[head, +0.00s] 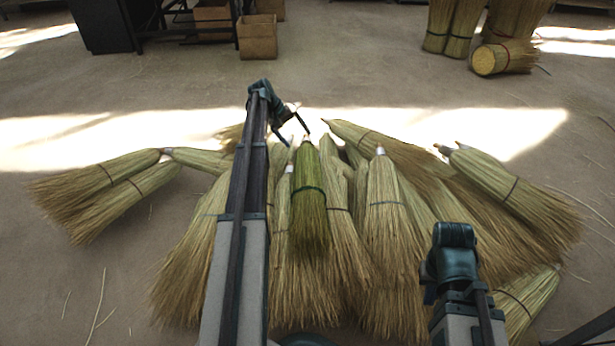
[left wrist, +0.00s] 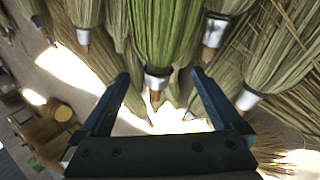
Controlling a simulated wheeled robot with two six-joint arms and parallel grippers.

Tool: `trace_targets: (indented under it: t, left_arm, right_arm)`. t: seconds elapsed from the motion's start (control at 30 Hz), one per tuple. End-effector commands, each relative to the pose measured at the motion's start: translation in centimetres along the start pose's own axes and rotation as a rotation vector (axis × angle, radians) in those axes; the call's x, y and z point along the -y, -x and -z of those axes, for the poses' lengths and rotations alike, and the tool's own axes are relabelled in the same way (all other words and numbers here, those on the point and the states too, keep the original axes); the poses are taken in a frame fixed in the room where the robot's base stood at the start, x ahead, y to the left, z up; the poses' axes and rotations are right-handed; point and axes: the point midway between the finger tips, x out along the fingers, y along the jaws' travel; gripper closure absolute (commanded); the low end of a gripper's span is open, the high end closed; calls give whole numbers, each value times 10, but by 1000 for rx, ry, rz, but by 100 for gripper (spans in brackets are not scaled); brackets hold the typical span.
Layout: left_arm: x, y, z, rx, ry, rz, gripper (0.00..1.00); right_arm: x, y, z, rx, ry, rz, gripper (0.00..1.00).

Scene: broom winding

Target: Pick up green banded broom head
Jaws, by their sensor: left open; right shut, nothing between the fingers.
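The green banded broom head (head: 309,210) lies in the middle of the pile, greener than its neighbours, with a dark band and its narrow end pointing away from me. My left gripper (head: 296,130) is open just beyond that narrow end. In the left wrist view, the open fingers (left wrist: 160,85) stand on either side of a silver-collared tip (left wrist: 157,82) of a green broom head (left wrist: 165,35). I cannot tell whether the fingers touch it. Of my right arm only a dark joint and link show at the lower right; its gripper fingers are not visible.
Straw-coloured broom heads (head: 385,240) crowd both sides of the green one, some overlapping. More lie at the left (head: 105,190) and right (head: 520,195). The floor beyond the pile is clear.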

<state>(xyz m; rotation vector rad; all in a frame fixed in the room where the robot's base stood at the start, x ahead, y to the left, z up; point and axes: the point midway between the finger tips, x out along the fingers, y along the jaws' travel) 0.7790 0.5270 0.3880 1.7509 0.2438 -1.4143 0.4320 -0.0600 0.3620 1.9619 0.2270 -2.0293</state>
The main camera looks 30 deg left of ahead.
Motion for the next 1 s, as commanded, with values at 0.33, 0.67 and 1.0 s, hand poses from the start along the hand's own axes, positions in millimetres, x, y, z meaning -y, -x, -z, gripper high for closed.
trace_targets:
  t: [0.33,0.67,1.0]
  left_arm:
    - [0,-35,0,-1,0,0,0]
    - [2,-55,0,0,-1,0,0]
    - [0,-88,0,0,0,0,0]
  right_arm:
    - [3,-31,2,-2,0,0,100]
    - [5,-48,3,-2,0,0,100]
    - [8,-76,4,-1,0,0,100]
